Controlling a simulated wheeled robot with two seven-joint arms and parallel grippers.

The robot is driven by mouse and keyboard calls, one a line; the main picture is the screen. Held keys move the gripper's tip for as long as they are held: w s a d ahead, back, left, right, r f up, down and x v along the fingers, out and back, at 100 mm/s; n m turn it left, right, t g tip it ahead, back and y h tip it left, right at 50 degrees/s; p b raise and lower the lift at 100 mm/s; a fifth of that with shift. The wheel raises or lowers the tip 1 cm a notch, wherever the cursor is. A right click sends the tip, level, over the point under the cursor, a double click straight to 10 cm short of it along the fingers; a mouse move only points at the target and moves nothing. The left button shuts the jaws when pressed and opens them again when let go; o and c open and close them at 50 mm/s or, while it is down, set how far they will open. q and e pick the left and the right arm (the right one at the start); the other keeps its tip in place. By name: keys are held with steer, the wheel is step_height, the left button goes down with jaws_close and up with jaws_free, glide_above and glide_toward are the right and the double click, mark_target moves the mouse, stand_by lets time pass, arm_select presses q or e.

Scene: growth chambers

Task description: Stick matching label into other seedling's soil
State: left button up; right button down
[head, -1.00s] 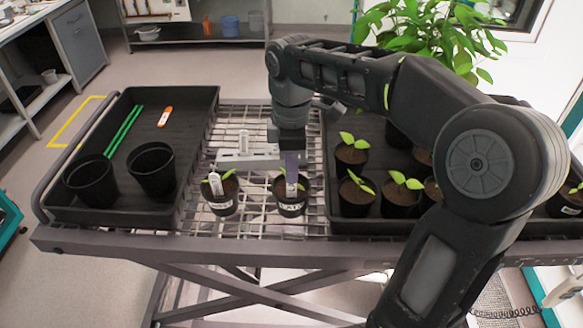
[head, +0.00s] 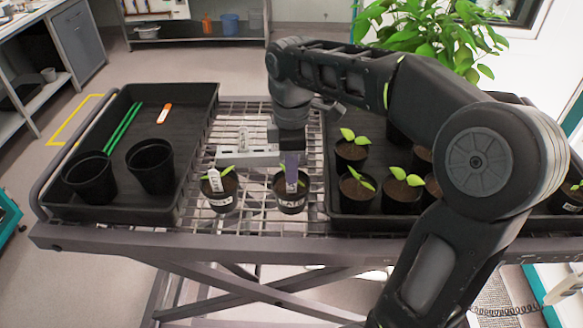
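Two black pots with seedlings stand on the wire rack in the middle of the cart. The left seedling pot (head: 222,203) has a white label (head: 213,177) upright in its soil and a white sticker on its front. The right seedling pot (head: 291,206) also has a front sticker, its print too small to read. My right gripper (head: 290,168) points down directly over the right pot. A pale label (head: 291,187) shows just below its fingers, at the soil. The fingers hide the label's upper part, and whether they grip it is unclear. My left gripper is out of view.
A black tray (head: 190,103) on the left holds two empty pots (head: 151,167), green sticks (head: 122,129) and an orange-and-white tool (head: 164,114). A right tray (head: 345,221) holds several seedlings, partly hidden by my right arm. Bare wire rack (head: 252,207) shows between the two pots.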

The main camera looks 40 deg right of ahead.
steer(key=c, duration=1.5)
jaws_free()
steer(key=shift+c, duration=0.2)
